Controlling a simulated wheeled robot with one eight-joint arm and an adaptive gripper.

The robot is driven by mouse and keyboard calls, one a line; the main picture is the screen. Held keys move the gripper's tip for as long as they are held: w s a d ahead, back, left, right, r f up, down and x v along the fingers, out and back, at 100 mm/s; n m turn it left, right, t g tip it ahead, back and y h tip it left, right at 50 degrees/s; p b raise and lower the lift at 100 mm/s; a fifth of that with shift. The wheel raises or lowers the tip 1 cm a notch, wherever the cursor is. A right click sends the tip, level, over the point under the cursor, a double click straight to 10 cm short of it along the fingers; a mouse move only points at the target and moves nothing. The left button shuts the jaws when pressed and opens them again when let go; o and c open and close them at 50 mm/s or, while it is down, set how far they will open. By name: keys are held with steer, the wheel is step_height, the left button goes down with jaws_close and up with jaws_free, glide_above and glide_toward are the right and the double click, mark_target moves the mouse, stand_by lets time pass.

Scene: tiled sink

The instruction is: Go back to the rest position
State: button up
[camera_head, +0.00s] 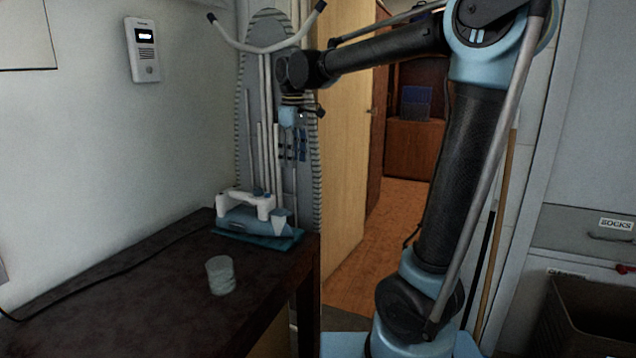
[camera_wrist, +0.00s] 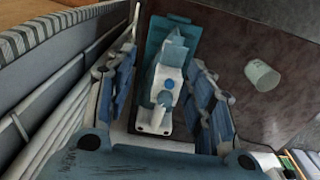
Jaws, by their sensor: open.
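My gripper (camera_head: 291,115) hangs at the end of my raised arm, in front of the ironing board and above the iron. In the wrist view my gripper (camera_wrist: 161,62) shows two blue-padded fingers spread wide, with nothing between them. The blue and white iron (camera_head: 250,214) rests on a teal stand (camera_head: 285,240) at the far end of the dark table. The iron also shows in the wrist view (camera_wrist: 169,75), beyond and between the fingers, apart from them.
A pale, ridged cup (camera_head: 220,276) stands on the dark table (camera_head: 150,305); it shows in the wrist view (camera_wrist: 262,75) too. A grey ironing board (camera_head: 244,170) stands upright behind the table. A wooden door (camera_head: 343,150) and open doorway lie to its right. A dark bin (camera_head: 590,315) is at lower right.

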steer(key=s+d+f+m+t, duration=0.1)
steer(key=s+d+f+m, duration=0.3)
steer(key=d, duration=0.6)
steer(key=s+d+f+m, duration=0.3)
steer(key=s+d+f, duration=0.25)
steer(key=d, duration=0.35)
steer(key=s+d+f+m, duration=0.6)
steer(key=s+d+f, duration=0.3)
steer(key=s+f, duration=0.3)
step_height(320, 180, down, 2)
steer(key=shift+s+d+f+t, duration=0.15)
steer(key=shift+s+d+t, duration=0.05)
steer(key=shift+d+t, duration=0.2)
steer(key=c, duration=0.4)
steer(key=shift+a, duration=0.15)
